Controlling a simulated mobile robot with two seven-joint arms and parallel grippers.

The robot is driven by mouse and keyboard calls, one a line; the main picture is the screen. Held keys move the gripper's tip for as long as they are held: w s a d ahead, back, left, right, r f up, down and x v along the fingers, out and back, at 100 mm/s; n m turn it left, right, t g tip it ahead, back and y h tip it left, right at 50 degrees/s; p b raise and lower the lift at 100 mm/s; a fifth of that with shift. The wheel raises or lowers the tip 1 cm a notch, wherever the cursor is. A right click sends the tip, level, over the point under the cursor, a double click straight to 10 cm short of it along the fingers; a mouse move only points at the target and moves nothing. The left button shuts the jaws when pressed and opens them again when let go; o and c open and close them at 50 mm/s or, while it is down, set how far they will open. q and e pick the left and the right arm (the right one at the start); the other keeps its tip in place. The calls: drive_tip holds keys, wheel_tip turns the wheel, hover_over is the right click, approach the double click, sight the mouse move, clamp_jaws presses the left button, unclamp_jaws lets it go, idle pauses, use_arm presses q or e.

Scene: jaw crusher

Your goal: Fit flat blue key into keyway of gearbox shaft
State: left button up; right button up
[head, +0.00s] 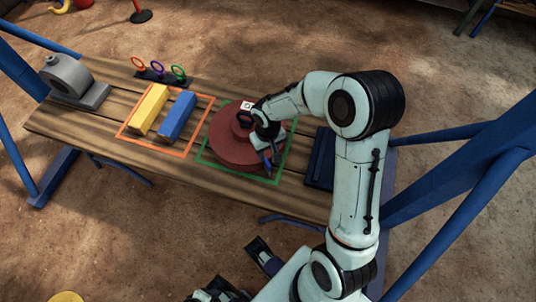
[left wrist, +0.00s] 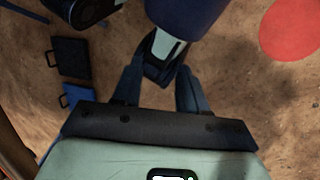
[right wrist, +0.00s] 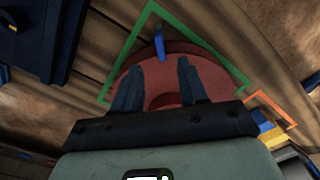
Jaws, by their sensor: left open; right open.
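The dark red round gearbox (head: 229,150) lies on the wooden table inside a green outline, with a raised round hub. A narrow blue piece (right wrist: 159,42), which looks like the key, stands up from the red disc beyond my right fingertips in the right wrist view. I cannot tell whether it sits in a keyway. My right gripper (right wrist: 160,66) is open and empty above the disc; the blue piece is apart from the fingers. In the head view the right hand hides part of the disc. My left gripper (left wrist: 158,75) is open and empty over the dirt ground.
A yellow bar (head: 149,108) and a thick blue bar (head: 177,115) lie inside an orange outline (head: 150,145). Behind them stand keys with ring handles (head: 159,72). A grey machine (head: 77,82) is at the table's left end. Blue frame legs (head: 465,180) flank the table.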

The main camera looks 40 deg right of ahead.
sight(267, 169)
drive_tip(key=shift+r+b, duration=0.1)
drive_tip(key=shift+b, duration=0.25)
drive_tip(key=f+b, duration=0.8)
drive_tip(key=shift+d+f+b, duration=0.3)
drive_tip(key=shift+f+b, duration=0.05)
drive_tip(key=shift+f, duration=0.65)
drive_tip(key=shift+a+f+b, duration=0.15)
drive_tip(key=shift+f+b, duration=0.25)
drive_tip(key=shift+f, duration=0.2)
drive_tip(key=shift+a+f+b, duration=0.15)
drive_tip(key=shift+f+b, duration=0.25)
drive_tip(key=shift+f, duration=0.2)
wheel_tip(267, 169, down, 2)
drive_tip(key=shift+w+f+b, duration=0.1)
drive_tip(key=shift+f+b, duration=0.05)
drive_tip(key=shift+b, duration=0.25)
use_arm(q)
drive_tip(key=w+a+f+t+y, duration=0.1)
drive_tip(key=w+a+f, duration=0.1)
drive_tip(key=w+f, duration=0.3)
drive_tip(key=w+a+f+t, duration=0.2)
drive_tip(key=w+f, duration=0.3)
drive_tip(key=f, duration=0.3)
drive_tip(key=shift+a+n+y, duration=0.4)
drive_tip(key=shift+a, duration=0.4)
use_arm(e)
clamp_jaws()
